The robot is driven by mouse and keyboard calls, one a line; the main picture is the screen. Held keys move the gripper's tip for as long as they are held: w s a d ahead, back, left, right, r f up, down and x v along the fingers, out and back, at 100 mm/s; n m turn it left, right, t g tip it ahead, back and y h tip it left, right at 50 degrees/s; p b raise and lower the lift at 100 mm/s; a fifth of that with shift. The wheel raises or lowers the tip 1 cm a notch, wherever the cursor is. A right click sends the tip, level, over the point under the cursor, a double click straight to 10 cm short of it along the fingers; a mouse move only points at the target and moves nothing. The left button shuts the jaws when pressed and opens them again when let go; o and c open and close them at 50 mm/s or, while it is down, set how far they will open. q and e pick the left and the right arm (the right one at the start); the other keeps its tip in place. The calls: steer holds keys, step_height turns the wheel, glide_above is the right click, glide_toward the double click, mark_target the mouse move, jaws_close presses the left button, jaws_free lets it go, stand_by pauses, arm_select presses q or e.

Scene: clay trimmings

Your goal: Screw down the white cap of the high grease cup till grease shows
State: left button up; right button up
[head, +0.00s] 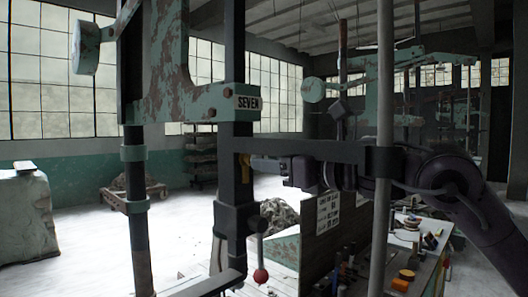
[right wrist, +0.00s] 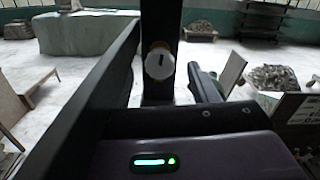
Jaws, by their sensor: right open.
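The high grease cup's white cap (right wrist: 160,63) faces me in the right wrist view, on a dark upright post (right wrist: 163,25). It has a dark slot mark and an ochre rim. In the head view an ochre bit of the cup (head: 245,161) shows at the post; the cap itself is hard to make out. My right gripper (head: 270,166) is open and points left at the cup from behind a dark horizontal bar. One grey finger (right wrist: 206,84) shows right of the cap, apart from it. No grease can be made out. My left gripper is out of view.
The dark bar (head: 330,151) runs close in front of my right gripper. A thin pole (head: 384,80) crosses before my right arm. A red-knobbed lever (head: 261,275) hangs below. A bench with tools (head: 432,262) stands at lower right.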

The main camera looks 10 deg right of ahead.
steer(key=x, duration=0.3)
steer(key=shift+w+f+p, duration=0.1)
steer(key=shift+p, duration=0.3)
steer(key=c, duration=1)
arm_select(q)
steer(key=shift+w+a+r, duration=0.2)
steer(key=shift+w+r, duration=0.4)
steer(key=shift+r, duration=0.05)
